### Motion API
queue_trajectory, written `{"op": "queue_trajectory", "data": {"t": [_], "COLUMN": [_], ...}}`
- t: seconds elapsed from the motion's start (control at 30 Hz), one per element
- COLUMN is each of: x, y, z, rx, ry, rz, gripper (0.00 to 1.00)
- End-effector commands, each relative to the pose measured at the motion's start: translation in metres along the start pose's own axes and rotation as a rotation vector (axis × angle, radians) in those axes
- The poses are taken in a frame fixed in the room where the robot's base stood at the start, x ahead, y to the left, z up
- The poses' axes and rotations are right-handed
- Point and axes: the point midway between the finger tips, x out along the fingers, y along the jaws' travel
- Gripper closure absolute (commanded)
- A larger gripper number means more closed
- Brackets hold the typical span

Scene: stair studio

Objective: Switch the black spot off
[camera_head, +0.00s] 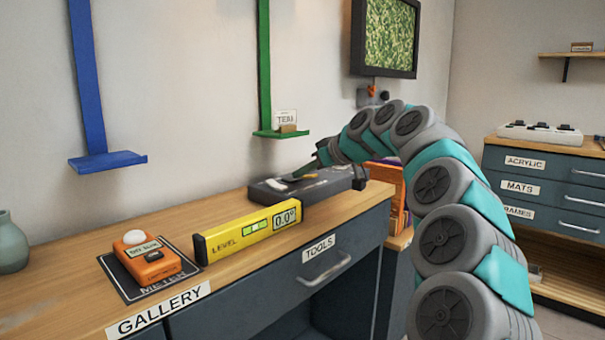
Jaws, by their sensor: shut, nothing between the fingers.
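No lamp that I can name as the black spot shows in this view. A dark grey box (262,196) lies on the wooden bench top, with a small pale part on its upper face near the left. My gripper (302,173) is shut and empty, pointing down and left at the top of this box. I cannot tell whether its tip touches the box. My arm comes in from the lower right and arches over to the box.
A yellow level (246,231), an orange meter (149,258) and a teal vase (10,244) stand on the bench (60,296). Blue (92,85) and green (264,70) uprights stand behind. A white strip with black switches (539,133) sits on the right cabinet.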

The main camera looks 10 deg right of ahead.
Motion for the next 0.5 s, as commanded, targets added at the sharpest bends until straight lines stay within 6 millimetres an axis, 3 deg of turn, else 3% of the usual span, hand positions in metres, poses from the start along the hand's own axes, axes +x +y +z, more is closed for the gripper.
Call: {"op": "queue_trajectory", "data": {"t": [0.23, 0.5], "x": [0.006, 0.001], "y": [-0.002, 0.000], "z": [0.022, 0.013], "rx": [0.001, -0.001], "ry": [0.134, 0.130], "rz": [-0.003, 0.001], "gripper": [1.00, 1.00]}}
